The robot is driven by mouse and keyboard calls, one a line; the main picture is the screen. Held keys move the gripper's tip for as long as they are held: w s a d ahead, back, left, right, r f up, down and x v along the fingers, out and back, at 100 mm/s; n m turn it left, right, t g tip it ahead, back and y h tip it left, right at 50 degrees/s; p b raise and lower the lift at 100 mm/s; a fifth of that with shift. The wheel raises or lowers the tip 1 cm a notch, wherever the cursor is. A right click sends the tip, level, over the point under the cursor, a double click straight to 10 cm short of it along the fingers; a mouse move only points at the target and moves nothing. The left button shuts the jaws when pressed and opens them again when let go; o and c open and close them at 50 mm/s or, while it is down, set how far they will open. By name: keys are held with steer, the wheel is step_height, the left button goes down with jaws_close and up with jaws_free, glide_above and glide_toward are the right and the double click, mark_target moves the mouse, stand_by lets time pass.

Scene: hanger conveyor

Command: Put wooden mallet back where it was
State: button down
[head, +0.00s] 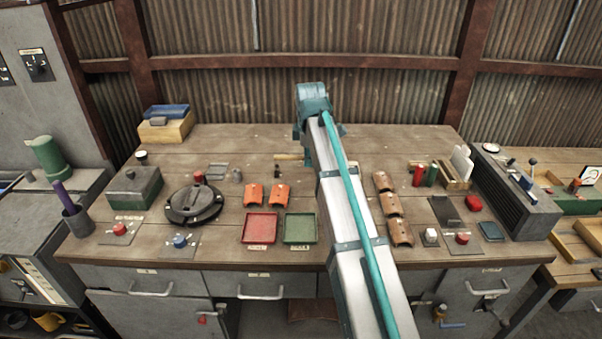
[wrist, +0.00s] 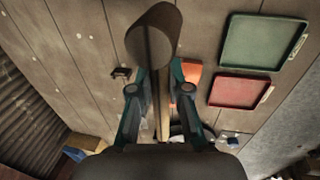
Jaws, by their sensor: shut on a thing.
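The wooden mallet shows in the wrist view, with its dark round head (wrist: 153,32) beyond the fingertips and its pale handle (wrist: 164,118) running back between them. My gripper (wrist: 160,92) is shut on the handle and holds the mallet over the wooden bench. In the head view my arm hides the gripper and the mallet's head. A short pale bar, seemingly the handle's end (head: 287,157), sticks out left of my arm. A small dark bracket (wrist: 122,73) is on the bench left of the mallet in the wrist view; I cannot tell its use.
A red tray (head: 259,229) and a green tray (head: 299,229) lie at the bench front, with orange curved pieces (head: 253,195) behind them. A round dark fixture (head: 194,205) is to the left. Brown curved pieces (head: 391,206) stand right of my arm. The back middle is largely clear.

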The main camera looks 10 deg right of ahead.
steer(key=w+f+p, duration=0.3)
steer(key=w, duration=0.6)
steer(key=p, duration=0.1)
glide_above(298, 173)
steer(key=s, duration=0.2)
step_height(298, 173, down, 5)
steer(key=shift+w+a+f, duration=0.1)
steer(key=shift+f, duration=0.05)
steer(key=shift+w+f, duration=0.45)
steer(key=shift+f, duration=0.15)
steer(key=shift+f+p, duration=0.55)
steer(key=shift+f, duration=1.05)
steer(key=shift+f, duration=0.1)
steer(key=c, duration=1.1)
jaws_free()
steer(key=r+b, duration=0.1)
steer(key=r, duration=0.3)
steer(key=s+r+b, duration=0.1)
steer(key=r, duration=0.3)
steer(key=s+r, duration=0.1)
steer(key=r, duration=0.3)
steer(key=shift+s+a+b, duration=0.15)
steer(key=shift+a+b, duration=0.05)
steer(key=shift+b, duration=0.2)
